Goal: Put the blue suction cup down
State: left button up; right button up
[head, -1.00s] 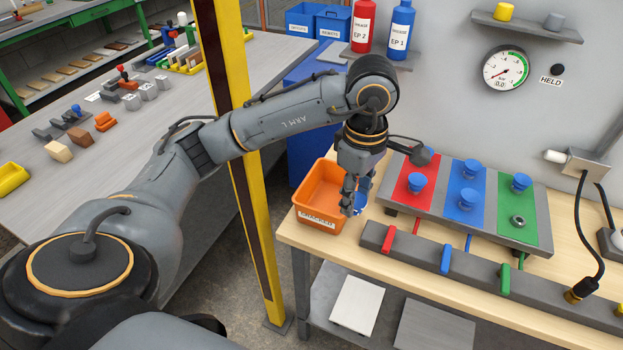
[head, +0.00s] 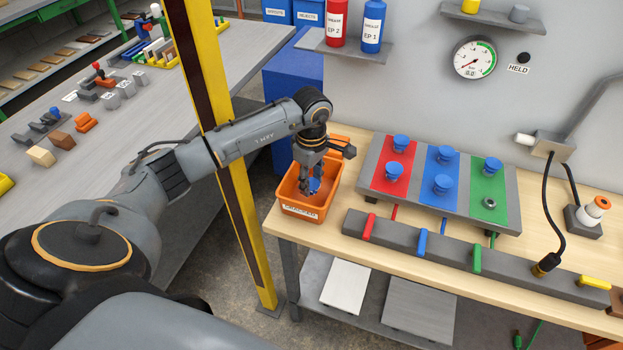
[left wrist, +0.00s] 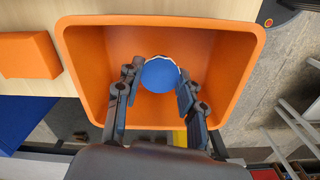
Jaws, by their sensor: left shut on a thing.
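My left gripper (head: 309,184) is inside the mouth of the orange bin (head: 286,206) at the left end of the wooden bench. It is shut on the blue suction cup (head: 315,186). In the left wrist view the cup (left wrist: 160,75) shows as a round blue disc between the two fingers, with the orange bin (left wrist: 85,70) walls around it. Whether the cup touches the bin floor I cannot tell. The label on the bin's front is too small to read surely. My right gripper is not in view.
Right of the bin is a grey plate with red (head: 383,174), blue (head: 435,205) and green (head: 489,182) panels. Several blue cups stand on it, and a bare fitting (head: 489,202) on the green. A valve bar (head: 395,235) lies in front. A yellow post (head: 230,200) stands left.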

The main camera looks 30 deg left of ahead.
aim_at(312, 184)
pick_arm(q)
jog(key=shift+f, duration=0.75)
jog(key=o, duration=1)
jog(key=shift+o, duration=1.3)
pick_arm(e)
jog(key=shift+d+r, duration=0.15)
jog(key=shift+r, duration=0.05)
pick_arm(q)
jog(key=shift+r, duration=0.2)
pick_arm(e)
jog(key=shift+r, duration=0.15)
pick_arm(q)
notch_tip(312, 184, up, 12)
jog(key=b, duration=0.3)
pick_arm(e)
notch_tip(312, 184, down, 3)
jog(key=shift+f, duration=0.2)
